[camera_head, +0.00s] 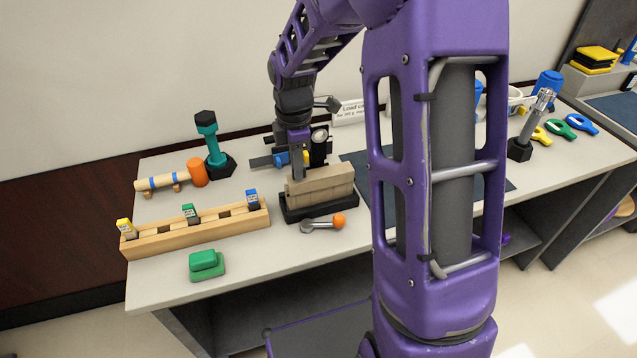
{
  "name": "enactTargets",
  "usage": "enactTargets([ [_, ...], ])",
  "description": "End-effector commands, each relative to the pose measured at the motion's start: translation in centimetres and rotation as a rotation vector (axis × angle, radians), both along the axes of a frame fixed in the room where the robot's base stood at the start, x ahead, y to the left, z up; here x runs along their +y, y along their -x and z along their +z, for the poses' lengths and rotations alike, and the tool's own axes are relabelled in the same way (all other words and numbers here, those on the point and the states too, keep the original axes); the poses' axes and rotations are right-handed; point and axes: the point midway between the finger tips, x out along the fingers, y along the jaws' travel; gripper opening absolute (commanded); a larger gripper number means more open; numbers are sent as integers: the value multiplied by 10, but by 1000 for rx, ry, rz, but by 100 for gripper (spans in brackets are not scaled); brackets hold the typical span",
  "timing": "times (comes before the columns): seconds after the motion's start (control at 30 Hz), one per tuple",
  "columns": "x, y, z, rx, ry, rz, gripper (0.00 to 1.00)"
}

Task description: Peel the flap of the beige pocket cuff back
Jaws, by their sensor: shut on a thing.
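The beige pocket cuff (322,188) looks like a block-shaped beige piece on a black base (318,208), near the middle of the bench. My gripper (298,170) points down at the upper left of the cuff, at its top edge. It is shut on what looks like the cuff's flap. The fingertips and the flap's edge are small and partly hidden, so how far the flap is lifted cannot be told.
A wooden rack (190,232) with coloured tags, a green block (206,265), an orange-knobbed lever (322,224), a teal post (213,150) and a banded roll (160,181) stand nearby. My purple arm hides the bench's middle right.

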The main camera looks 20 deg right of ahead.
Motion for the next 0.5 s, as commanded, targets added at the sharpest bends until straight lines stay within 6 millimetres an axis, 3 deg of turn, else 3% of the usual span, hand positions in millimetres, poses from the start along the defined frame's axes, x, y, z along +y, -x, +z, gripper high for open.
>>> enactTargets([
  [0.23, 0, 9, -2, -126, 1, 1, 0],
  [0.5, 0, 10, 1, -138, 1, 1, 0],
])
